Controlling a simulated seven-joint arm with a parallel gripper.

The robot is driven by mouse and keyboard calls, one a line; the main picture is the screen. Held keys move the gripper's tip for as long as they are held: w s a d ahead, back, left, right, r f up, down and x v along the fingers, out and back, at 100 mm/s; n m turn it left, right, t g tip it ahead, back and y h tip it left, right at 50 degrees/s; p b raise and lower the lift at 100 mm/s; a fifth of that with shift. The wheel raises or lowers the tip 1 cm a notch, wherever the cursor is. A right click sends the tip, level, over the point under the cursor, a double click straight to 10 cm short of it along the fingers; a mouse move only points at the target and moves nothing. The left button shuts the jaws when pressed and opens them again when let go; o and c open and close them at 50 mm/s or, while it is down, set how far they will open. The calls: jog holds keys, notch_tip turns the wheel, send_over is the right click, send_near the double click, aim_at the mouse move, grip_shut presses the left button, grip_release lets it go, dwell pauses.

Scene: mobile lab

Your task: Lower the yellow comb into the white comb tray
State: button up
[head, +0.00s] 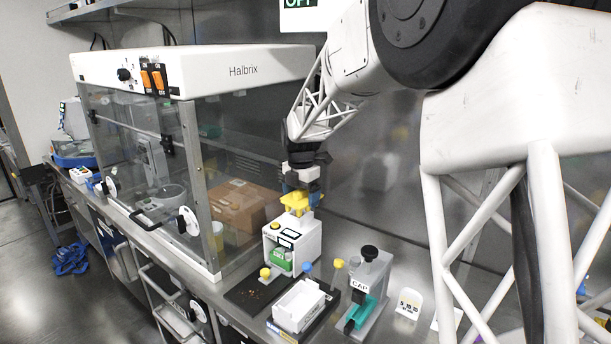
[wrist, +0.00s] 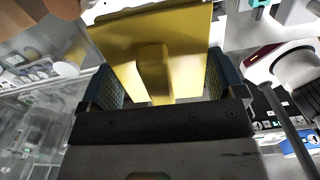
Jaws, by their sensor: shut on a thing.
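The yellow comb (head: 295,201) hangs below my gripper (head: 302,187) in the head view. In the wrist view the comb (wrist: 130,50) is a broad yellow plate with a raised central grip, between the two blue-padded fingers of my gripper (wrist: 163,88). My gripper is shut on that grip. The open white box (head: 298,306), apparently the white comb tray, stands on a dark base nearer the camera, below and apart from the comb. In the head view the comb appears just above a white device (head: 300,240) with a green front; I cannot tell whether they touch.
A grey stand marked CAP (head: 368,285) with a teal part is right of the tray. Blue and yellow knobs rise by the tray. The clear-walled Halbrix cabinet (head: 232,130) stands close on the left. A small numbered card (head: 409,303) stands at right.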

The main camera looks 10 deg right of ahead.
jog(key=s+a+f, duration=0.1)
jog(key=s+f, duration=0.4)
jog(key=s, duration=0.3)
jog(key=s+a+f, duration=0.2)
jog(key=s+f, duration=0.4)
jog(key=s, duration=0.3)
jog(key=shift+n, duration=0.4)
jog(key=shift+s+a+f, duration=0.1)
jog(key=shift+f, duration=2.8)
jog(key=shift+f, duration=2.15)
jog(key=o, duration=0.7)
jog(key=shift+c, duration=0.2)
notch_tip(320, 180, up, 8)
